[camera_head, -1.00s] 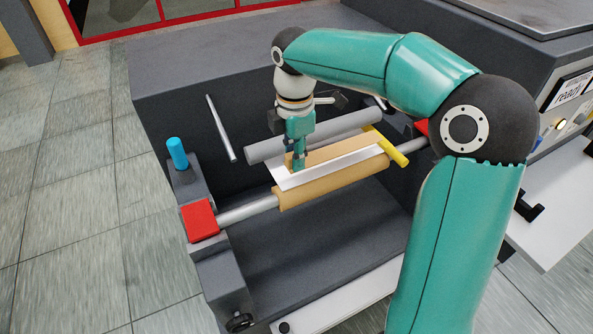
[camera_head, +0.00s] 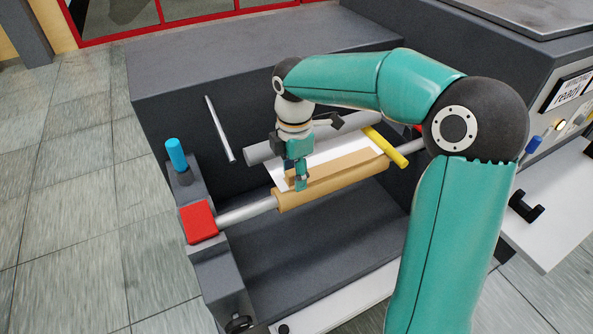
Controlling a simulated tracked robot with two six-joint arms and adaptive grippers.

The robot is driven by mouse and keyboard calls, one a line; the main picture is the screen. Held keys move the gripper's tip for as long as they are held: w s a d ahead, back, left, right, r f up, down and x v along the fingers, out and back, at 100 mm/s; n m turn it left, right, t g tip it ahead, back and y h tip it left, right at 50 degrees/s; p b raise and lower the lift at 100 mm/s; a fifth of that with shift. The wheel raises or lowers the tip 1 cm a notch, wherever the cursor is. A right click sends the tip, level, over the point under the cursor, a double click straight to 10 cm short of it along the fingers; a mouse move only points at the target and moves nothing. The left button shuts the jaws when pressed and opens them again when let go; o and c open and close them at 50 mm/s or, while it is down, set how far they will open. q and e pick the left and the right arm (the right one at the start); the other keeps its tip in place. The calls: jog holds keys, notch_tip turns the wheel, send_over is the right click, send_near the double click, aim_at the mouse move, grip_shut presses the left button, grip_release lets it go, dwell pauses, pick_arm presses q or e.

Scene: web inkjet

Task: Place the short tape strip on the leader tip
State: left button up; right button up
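The white leader sheet (camera_head: 313,153) lies between a grey roller and a tan roll (camera_head: 330,190). A tan strip (camera_head: 345,166), which looks like the tape strip, lies over the sheet's near edge, just above the roll. My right gripper (camera_head: 301,184) points down at the strip's left end. Its fingers are close together and appear shut on the strip, covering that end. I cannot tell whether the strip touches the sheet or the roll. My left gripper is not in view.
A grey roller (camera_head: 262,153) runs behind the sheet, and a yellow bar (camera_head: 385,147) crosses at its right. A red block (camera_head: 199,222) and a blue knob (camera_head: 176,154) stand at the left. A thin silver rod (camera_head: 220,130) is on the dark machine face.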

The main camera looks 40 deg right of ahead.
notch_tip(320, 180, up, 12)
jog(key=p, duration=0.1)
dwell(0.6)
dwell(0.5)
